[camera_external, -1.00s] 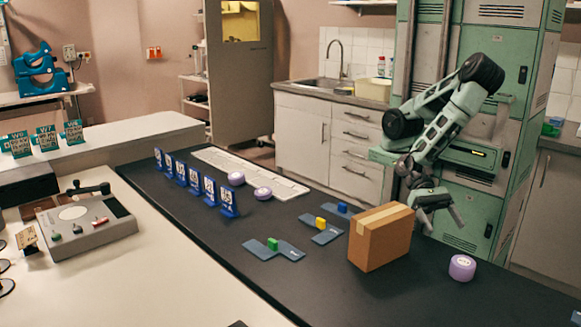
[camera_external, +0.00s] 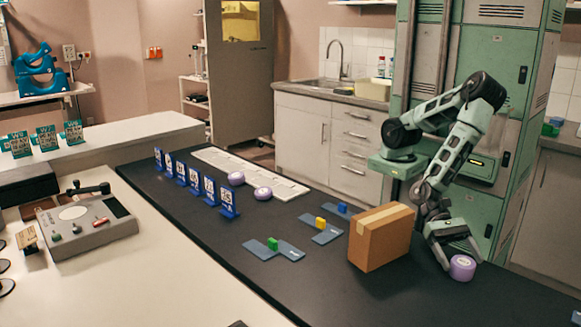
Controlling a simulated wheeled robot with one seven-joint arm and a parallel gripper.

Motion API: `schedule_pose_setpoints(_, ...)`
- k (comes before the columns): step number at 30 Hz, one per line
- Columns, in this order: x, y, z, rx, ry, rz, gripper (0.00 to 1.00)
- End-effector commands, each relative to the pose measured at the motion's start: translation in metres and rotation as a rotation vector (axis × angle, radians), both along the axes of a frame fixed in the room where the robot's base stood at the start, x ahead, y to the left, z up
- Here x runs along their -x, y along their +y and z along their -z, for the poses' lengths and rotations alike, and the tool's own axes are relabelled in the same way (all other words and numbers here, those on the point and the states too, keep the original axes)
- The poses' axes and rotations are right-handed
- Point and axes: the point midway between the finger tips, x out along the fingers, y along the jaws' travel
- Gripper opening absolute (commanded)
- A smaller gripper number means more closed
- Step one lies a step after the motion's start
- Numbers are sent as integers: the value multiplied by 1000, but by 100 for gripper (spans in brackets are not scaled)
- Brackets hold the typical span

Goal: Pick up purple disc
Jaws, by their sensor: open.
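A purple disc (camera_external: 462,267) with a pale label on top sits at the right end of the dark bench, right of the cardboard box. My gripper (camera_external: 459,257) is low at this disc, with its open fingers on either side of it. I cannot tell whether the fingers touch it.
The cardboard box (camera_external: 378,240) stands close left of my gripper. Blue trays with a green block (camera_external: 272,243), a yellow block (camera_external: 320,223) and a blue block (camera_external: 342,206) lie left of it. Several blue numbered stands (camera_external: 228,198) line the bench.

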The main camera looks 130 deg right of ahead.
Motion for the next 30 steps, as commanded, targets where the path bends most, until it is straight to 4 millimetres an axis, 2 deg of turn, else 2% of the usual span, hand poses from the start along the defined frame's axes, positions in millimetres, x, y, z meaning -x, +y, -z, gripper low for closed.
schedule_pose_setpoints(7,-18,27,14,-1,-1,0,83)
schedule_pose_setpoints(16,-21,31,17,0,0,0,83)
schedule_pose_setpoints(17,-21,31,17,0,0,0,80)
schedule_pose_setpoints(22,-21,31,17,0,0,0,32)
schedule_pose_setpoints(30,-21,31,15,-1,-1,0,32)
